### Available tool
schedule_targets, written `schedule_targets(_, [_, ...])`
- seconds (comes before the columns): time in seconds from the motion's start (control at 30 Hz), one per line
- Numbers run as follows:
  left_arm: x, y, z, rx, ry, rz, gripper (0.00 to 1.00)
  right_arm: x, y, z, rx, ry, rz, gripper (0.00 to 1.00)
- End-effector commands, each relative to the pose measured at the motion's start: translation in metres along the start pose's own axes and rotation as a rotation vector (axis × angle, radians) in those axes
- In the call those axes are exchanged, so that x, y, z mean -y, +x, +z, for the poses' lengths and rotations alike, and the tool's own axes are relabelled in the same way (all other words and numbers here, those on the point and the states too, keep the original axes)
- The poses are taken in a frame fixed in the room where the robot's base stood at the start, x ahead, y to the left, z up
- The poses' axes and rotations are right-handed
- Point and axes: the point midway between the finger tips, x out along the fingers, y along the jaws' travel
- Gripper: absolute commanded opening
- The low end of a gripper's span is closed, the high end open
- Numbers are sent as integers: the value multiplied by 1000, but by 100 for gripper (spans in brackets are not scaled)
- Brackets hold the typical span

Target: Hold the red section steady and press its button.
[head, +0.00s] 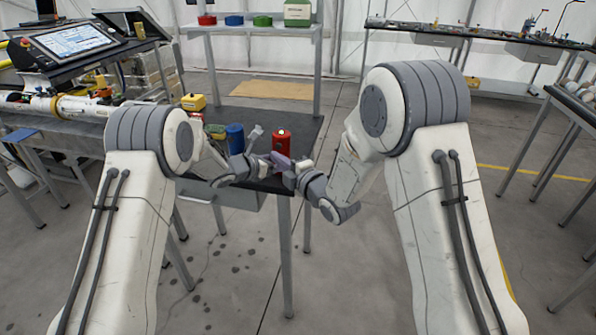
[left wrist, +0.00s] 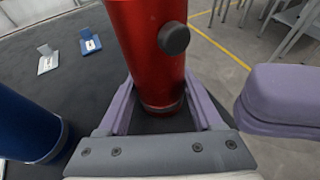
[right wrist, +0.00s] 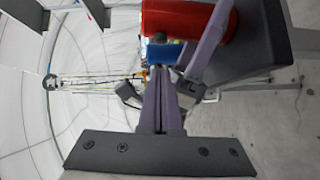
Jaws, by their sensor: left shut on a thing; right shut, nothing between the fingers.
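The red section (head: 283,143) stands upright at the front right of the dark table. In the left wrist view the red section (left wrist: 146,50) is between the purple fingers of my left gripper (left wrist: 158,88), which is shut on it low down. A dark round button (left wrist: 174,38) sticks out of its side. My right gripper (head: 283,161) is shut and empty beside the red section. In the right wrist view its closed fingers (right wrist: 163,78) point toward the red section (right wrist: 185,18). In the left wrist view they are right of the button and apart from it.
A blue cylinder (head: 235,138) stands left of the red section on the table (head: 300,122). A yellow box (head: 193,102) is at its back left. Small blue (left wrist: 90,42) and grey (left wrist: 47,60) pieces lie on the tabletop. A shelf (head: 245,27) with coloured parts is behind.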

Motion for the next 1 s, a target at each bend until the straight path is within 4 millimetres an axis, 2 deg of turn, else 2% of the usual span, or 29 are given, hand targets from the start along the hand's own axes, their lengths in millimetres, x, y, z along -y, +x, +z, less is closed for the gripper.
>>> schedule_targets(0.03, [1, 0, -4, -7, -3, -1, 0, 0, -15, 4, 7, 2, -2, 0])
schedule_targets(0.2, [0, 0, -4, -8, -4, 1, 0, 0, -53, 3, 4, 1, 0, 0])
schedule_targets(0.4, [-1, 0, -5, -9, -5, 2, 0, -1, -84, 3, 4, 1, 2, 0])
schedule_targets(0.6, [-1, 0, -5, -10, -5, 4, 0, -1, -95, 2, 1, 0, 3, 0])
schedule_targets(0.97, [-2, 0, -6, -12, -6, 6, 0, -1, -95, 2, 0, 0, 3, 0])
schedule_targets(1.0, [-2, -1, -4, -8, -5, 6, 82, -1, -95, 2, 0, 0, 3, 0])
